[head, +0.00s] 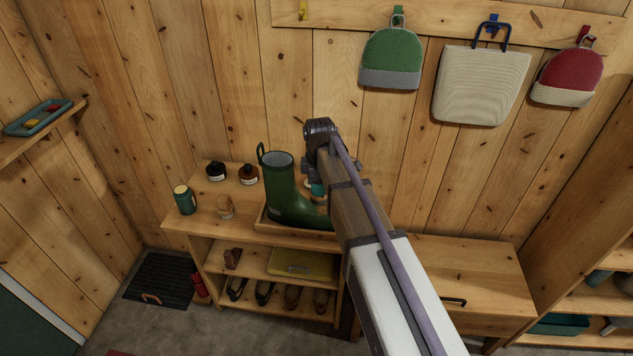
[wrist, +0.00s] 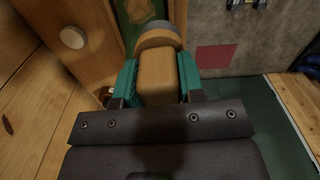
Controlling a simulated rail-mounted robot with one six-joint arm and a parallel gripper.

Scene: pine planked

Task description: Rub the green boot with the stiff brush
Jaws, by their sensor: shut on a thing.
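My gripper (head: 317,190) is just right of the boot shaft, partly hidden by my arm. In the wrist view, its teal fingers (wrist: 158,70) are shut on the sides of a wooden block, which looks like the stiff brush (wrist: 157,82), with a grey band at its far end. I cannot tell whether the brush touches the boot.
Shoes (head: 264,292) and a yellow tray (head: 302,263) fill the lower shelves. Bags (head: 482,85) hang on the back wall.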

